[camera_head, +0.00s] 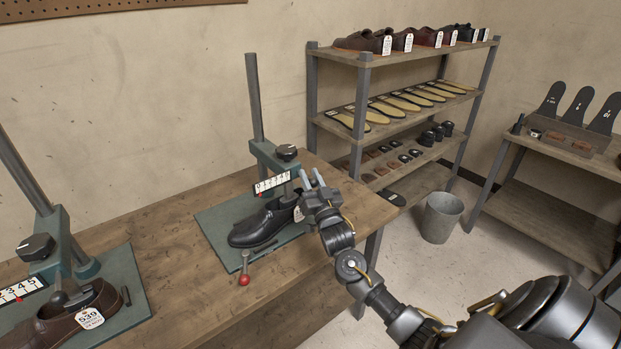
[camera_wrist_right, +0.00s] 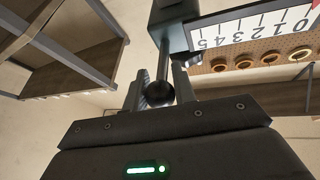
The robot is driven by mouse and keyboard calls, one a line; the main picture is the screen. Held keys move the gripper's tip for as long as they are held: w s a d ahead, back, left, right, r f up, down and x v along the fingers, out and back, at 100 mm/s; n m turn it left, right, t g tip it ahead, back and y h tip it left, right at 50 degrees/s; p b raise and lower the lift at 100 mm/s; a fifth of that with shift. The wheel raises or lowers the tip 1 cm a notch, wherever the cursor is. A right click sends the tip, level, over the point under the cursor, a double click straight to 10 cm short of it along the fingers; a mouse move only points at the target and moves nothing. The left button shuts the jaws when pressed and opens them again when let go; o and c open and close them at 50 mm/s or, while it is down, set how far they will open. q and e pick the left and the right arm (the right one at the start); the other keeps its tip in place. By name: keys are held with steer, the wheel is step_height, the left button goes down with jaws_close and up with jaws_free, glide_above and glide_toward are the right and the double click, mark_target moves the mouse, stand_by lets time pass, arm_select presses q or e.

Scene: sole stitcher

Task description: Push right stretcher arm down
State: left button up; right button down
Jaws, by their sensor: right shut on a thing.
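The right stretcher (camera_head: 265,145) stands on a green base plate on the bench, with a grey post, a black dial and a white number scale (camera_head: 272,184). A black shoe (camera_head: 262,226) with a white tag sits on its plate. My right gripper (camera_head: 309,179) is at the right side of this stretcher, above the shoe's heel. In the right wrist view the fingers (camera_wrist_right: 165,92) are shut around a black ball knob (camera_wrist_right: 158,94) on a metal rod below the scale (camera_wrist_right: 255,32). My left gripper is not in view.
A left stretcher (camera_head: 45,240) with a brown shoe (camera_head: 65,318) stands on the bench. A red-knobbed lever (camera_head: 244,279) is at the right stretcher's front edge. Shelves (camera_head: 345,57) of shoes and soles stand behind. A bucket (camera_head: 441,217) is on the floor.

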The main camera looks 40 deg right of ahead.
steer(key=shift+a+f, duration=0.1)
steer(key=shift+f, duration=0.25)
steer(key=c, duration=1.5)
jaws_free()
steer(key=o, duration=0.4)
steer(key=shift+c, duration=0.2)
steer(key=shift+r, duration=0.1)
steer(key=shift+s, duration=0.1)
steer(key=shift+s+f, duration=0.25)
steer(key=shift+s, duration=0.05)
steer(key=b+v, duration=0.2)
steer(key=v, duration=0.8)
steer(key=shift+r, duration=0.2)
